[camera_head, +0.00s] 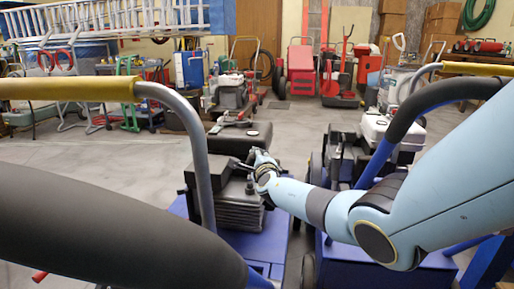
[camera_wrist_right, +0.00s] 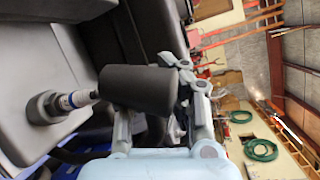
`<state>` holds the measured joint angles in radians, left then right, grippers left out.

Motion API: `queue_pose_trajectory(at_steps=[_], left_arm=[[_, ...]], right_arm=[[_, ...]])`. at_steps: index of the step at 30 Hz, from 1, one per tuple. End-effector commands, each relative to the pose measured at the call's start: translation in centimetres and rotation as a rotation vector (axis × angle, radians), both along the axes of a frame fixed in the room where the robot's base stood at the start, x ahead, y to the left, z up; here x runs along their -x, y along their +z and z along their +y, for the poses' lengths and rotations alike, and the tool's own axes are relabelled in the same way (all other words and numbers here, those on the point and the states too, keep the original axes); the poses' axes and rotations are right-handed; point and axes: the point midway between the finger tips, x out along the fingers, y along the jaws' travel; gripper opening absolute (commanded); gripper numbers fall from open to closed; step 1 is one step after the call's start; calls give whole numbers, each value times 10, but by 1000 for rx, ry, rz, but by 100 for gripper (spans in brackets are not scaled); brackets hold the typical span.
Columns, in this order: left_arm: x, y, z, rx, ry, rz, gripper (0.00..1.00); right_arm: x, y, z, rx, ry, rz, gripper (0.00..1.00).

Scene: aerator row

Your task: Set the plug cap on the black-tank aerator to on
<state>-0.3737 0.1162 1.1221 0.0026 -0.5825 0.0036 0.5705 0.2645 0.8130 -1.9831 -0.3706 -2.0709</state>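The black-tank aerator, with its black tank (camera_head: 240,138) and finned engine (camera_head: 240,208), stands at centre in the head view. My right gripper (camera_head: 260,163) is beside the engine's upper right side. In the right wrist view a black plug cap (camera_wrist_right: 138,87) lies between the fingers of my right gripper (camera_wrist_right: 160,95), which looks shut on it; one fingertip is hidden behind the cap. The spark plug (camera_wrist_right: 72,101), with white ceramic and a metal tip, points at the cap's left end. I cannot tell whether they touch. My left gripper is not in view.
A second aerator with a white tank (camera_head: 392,132) stands close on the right. A grey handlebar (camera_head: 192,140) with a yellow grip (camera_head: 68,89) crosses the left front. Open concrete floor (camera_head: 110,165) lies to the left. Red machines (camera_head: 302,70) stand at the back.

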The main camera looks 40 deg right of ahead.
Motion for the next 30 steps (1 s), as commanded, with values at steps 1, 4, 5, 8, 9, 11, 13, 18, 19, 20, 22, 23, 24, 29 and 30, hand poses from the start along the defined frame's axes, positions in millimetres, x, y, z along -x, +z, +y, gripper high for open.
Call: queue_pose_trajectory(at_steps=[1,4,5,8,9,11,13,18,19,20,22,23,24,29,30], left_arm=[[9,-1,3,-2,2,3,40],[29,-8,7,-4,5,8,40],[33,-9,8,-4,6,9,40],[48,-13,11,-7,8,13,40],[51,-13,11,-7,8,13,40],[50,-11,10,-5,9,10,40],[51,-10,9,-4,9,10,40],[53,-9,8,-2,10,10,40],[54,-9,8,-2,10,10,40],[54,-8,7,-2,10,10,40],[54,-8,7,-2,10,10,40],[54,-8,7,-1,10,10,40],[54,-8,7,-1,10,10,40],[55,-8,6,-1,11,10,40],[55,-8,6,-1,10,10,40]], right_arm=[[-1,1,1,26,-1,35,0],[-2,-4,2,85,0,102,0],[-3,-6,2,102,0,123,0],[-4,-11,4,153,-1,183,0],[-4,-13,4,171,-1,205,0],[-4,-16,4,198,-1,236,0],[-4,-19,4,227,0,269,0],[-5,-24,4,278,0,328,0],[-5,-24,5,284,1,334,0],[-5,-25,4,289,0,341,0],[-5,-26,5,301,1,354,0],[-5,-26,5,305,0,359,0],[-5,-27,4,310,0,364,0],[-4,-28,4,320,1,374,0],[-4,-28,4,321,1,374,0]])
